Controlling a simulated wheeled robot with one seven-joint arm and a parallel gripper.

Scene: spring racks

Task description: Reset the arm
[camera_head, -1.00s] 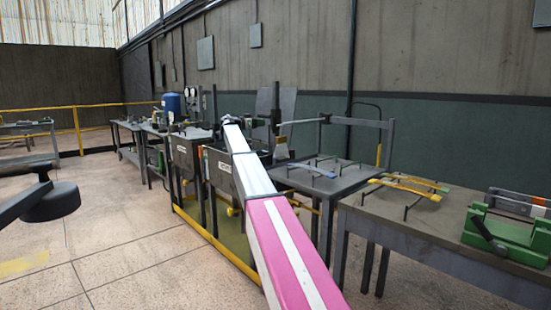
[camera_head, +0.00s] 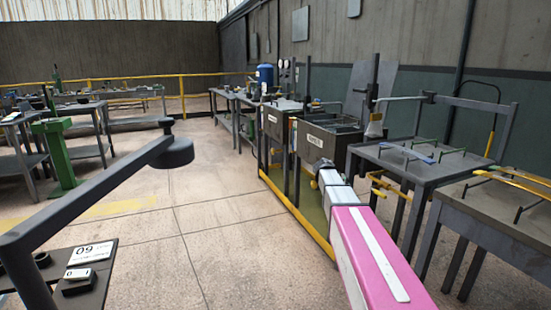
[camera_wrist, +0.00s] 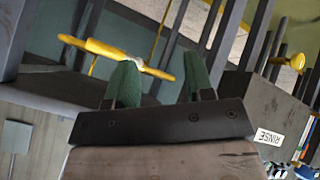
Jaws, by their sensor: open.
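My gripper (camera_wrist: 160,80) shows in the wrist view with its two green fingers apart and nothing between them. A yellow bar or handle (camera_wrist: 100,48) lies beyond the left finger; I cannot tell whether they touch. In the head view my pink and white arm reaches forward from the lower right toward the dark tanks (camera_head: 325,140). My gripper is hidden there behind my arm. In the wrist view a grey tank with a "RINSE" label (camera_wrist: 270,136) is to the right, and the picture is tilted.
A table with hooked rods (camera_head: 420,165) stands right of the tanks, with another table (camera_head: 510,218) nearer. A yellow floor rail (camera_head: 300,215) runs along the tanks. A dark stand with a "09" sign (camera_head: 92,252) is at lower left. The floor between is open.

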